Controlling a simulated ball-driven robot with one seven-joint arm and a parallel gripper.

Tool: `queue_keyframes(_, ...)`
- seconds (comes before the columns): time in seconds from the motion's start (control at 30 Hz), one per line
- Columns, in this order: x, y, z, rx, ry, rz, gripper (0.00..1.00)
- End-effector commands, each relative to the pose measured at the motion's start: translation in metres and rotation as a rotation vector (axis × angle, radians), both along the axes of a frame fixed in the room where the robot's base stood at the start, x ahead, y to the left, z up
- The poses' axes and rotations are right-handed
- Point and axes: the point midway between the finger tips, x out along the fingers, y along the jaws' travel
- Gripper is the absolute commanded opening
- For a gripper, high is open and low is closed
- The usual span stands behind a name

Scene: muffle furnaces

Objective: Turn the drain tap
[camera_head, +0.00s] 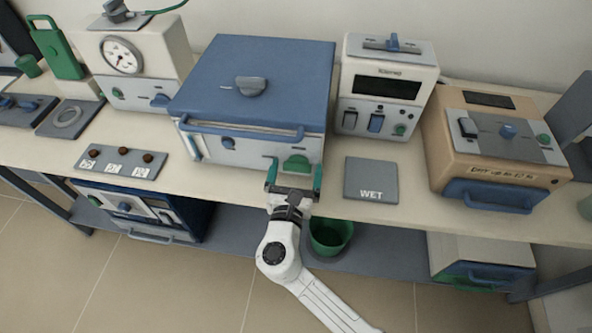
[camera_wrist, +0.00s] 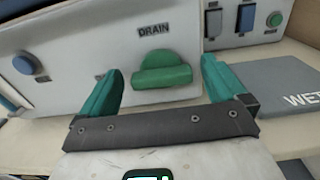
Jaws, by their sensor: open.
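The drain tap is a green rounded handle (camera_head: 296,163) low on the front of the blue-lidded furnace (camera_head: 252,84), near its right side. In the wrist view the tap (camera_wrist: 161,70) sits under the printed word DRAIN, with its wide bar lying about level. My gripper (camera_head: 293,178) is open in front of the tap. In the wrist view the green fingers of my gripper (camera_wrist: 160,88) stand to the left and right of the tap, with a gap on each side. I cannot tell how far the fingertips reach along the tap's depth.
A grey plate marked WET (camera_head: 371,180) lies on the bench to the right. A small panel with brown knobs (camera_head: 121,161) lies to the left. A green bucket (camera_head: 330,236) stands below the bench edge. A tan furnace (camera_head: 495,146) stands farther right.

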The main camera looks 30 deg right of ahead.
Motion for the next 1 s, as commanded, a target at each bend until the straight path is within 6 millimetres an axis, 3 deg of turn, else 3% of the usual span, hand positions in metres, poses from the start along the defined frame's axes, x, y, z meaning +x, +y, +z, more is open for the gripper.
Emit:
queue_keyframes(0.2, 0.0001, -0.0003, 0.0, 0.0, 0.0, -0.001, 0.98)
queue_keyframes(0.8, -0.0002, -0.0001, 0.0, 0.0, 0.0, 0.0, 0.42)
queue_keyframes(1.0, -0.0003, -0.0002, -0.0007, 0.012, -0.009, 0.0, 0.42)
